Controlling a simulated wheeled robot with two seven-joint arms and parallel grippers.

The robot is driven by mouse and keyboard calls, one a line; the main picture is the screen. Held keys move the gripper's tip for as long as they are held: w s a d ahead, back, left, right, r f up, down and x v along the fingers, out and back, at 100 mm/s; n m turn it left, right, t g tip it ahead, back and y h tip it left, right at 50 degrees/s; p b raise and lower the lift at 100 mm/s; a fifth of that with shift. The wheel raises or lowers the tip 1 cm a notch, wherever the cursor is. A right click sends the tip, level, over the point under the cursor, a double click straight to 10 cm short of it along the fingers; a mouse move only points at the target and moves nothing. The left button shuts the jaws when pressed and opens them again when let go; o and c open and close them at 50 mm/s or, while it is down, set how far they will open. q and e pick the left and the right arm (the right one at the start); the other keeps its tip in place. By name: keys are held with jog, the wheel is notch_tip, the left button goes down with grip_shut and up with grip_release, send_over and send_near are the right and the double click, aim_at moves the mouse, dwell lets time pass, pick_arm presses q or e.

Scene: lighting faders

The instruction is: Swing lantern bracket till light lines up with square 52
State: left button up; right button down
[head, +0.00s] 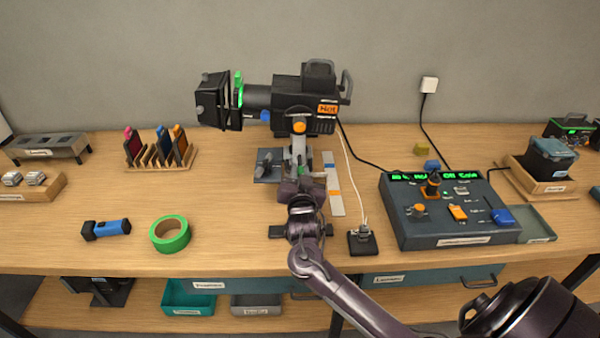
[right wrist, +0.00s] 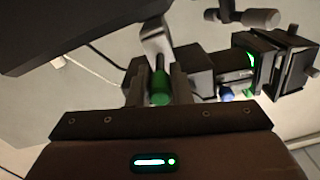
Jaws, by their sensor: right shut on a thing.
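The black lantern (head: 282,98) stands on a grey bracket (head: 298,148) at the middle back of the table, its shuttered front pointing left. It carries an orange label that seems to read "Hot". My right gripper (head: 300,182) is low in front of the bracket and partly hides it. In the right wrist view my right gripper (right wrist: 159,86) is shut on a green grip (right wrist: 160,92) at the end of a grey lever. The lantern's front (right wrist: 270,62) shows at the right there. No square numbered 52 is readable, and no light patch shows on the wall. My left gripper is out of view.
A pale strip with coloured marks (head: 334,185) lies just right of my gripper. A control desk (head: 445,225) with green display stands to the right. Green tape (head: 170,235), a blue torch (head: 106,229) and a filter rack (head: 160,155) are left. Cables hang behind.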

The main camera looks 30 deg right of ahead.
jog(key=shift+w+a+f+m+g+h+b, duration=0.1)
jog(key=shift+w+a+m+g+h+b, duration=0.55)
jog(key=shift+a+m+h+b, duration=0.2)
jog(key=shift+w+a+g+h, duration=0.2)
jog(key=shift+a+g+h, duration=0.05)
jog(key=shift+h, duration=0.2)
jog(key=c, duration=1.3)
grip_release()
